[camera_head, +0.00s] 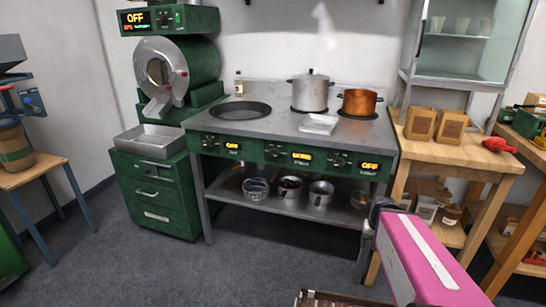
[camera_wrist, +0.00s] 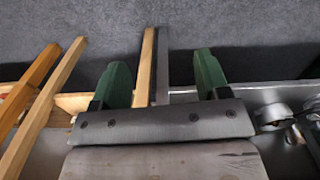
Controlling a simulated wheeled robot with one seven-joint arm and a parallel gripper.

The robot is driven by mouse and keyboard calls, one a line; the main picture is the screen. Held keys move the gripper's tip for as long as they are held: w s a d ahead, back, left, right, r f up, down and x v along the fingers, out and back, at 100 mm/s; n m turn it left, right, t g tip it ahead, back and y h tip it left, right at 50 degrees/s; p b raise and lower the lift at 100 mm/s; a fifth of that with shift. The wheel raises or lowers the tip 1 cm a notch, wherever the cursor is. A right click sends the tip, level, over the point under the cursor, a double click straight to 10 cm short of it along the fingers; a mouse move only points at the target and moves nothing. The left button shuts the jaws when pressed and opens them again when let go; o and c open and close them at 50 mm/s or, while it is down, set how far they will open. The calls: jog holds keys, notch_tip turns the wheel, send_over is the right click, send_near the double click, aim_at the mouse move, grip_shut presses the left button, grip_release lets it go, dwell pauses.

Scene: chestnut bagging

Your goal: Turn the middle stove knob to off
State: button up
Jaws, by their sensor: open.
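The stove (camera_head: 262,125) stands in the middle of the head view with a green front panel. The middle knob (camera_head: 272,151) is a small dark dial on that panel, left of the middle display (camera_head: 301,156). That display is lit yellow and its text is hard to read; it does not look like OFF. The right display (camera_head: 370,166) reads OFF. The left display (camera_head: 232,146) is lit but blurred. The knob's exact angle is too small to tell. My gripper (camera_wrist: 163,70) shows in the wrist view with its two green fingers spread apart and nothing held. The knob is not recognisable there.
A dark pan (camera_head: 240,110), a steel pot (camera_head: 310,93) and a copper pot (camera_head: 358,102) stand on the stovetop, with a clear tray (camera_head: 318,124) near its front. A wooden table (camera_head: 455,152) adjoins on the right.

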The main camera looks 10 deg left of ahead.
jog(key=w+a+r+m+t+h, duration=0.1)
jog(key=w+a+r+t+h, duration=0.15)
jog(key=w+a+h, duration=0.45)
jog(key=t+y, duration=0.6)
jog(key=t, duration=0.9)
send_near(273, 155)
jog(key=w, duration=1)
jog(key=shift+w+d+f, duration=0.15)
jog(key=shift+d+f, duration=0.05)
jog(key=shift+d, duration=0.05)
jog(key=shift+c, duration=0.3)
jog(key=c, duration=0.9)
